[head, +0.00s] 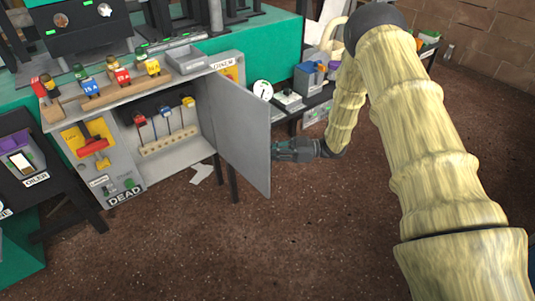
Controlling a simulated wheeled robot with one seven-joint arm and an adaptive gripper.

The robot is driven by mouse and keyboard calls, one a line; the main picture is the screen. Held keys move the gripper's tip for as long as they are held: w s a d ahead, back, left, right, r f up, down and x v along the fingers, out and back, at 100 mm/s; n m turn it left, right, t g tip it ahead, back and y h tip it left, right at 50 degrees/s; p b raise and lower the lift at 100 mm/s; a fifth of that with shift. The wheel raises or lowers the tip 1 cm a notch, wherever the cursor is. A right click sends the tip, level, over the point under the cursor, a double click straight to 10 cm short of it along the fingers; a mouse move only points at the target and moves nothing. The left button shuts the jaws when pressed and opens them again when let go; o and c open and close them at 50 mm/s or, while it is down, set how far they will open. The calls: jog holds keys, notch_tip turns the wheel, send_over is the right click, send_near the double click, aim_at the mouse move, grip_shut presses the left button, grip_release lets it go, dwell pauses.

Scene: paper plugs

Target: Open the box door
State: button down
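The box (182,157) is a grey cabinet on dark legs at the left of the head view. Its grey door (236,134) is hinged on the right side and stands swung well open, so the inside shows. Inside are red, blue and yellow plugs on cords above a beige socket strip (168,143). My gripper (284,151) is dark grey and lies just right of the door's outer edge, close to it. Whether it touches the door is hard to see. Its fingers are too small and dark to tell whether they are open or shut.
A wooden rack with several coloured tagged plugs (120,78) and a grey tray (187,60) sit on top of the box. A low shelf with small devices (290,100) stands behind my gripper. The brown floor (260,245) in front is clear.

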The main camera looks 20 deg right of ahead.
jog(key=c, duration=1.5)
grip_release()
jog(key=d, duration=0.4)
jog(key=s+d, duration=0.1)
jog(key=d, duration=0.7)
jog(key=shift+s, duration=0.3)
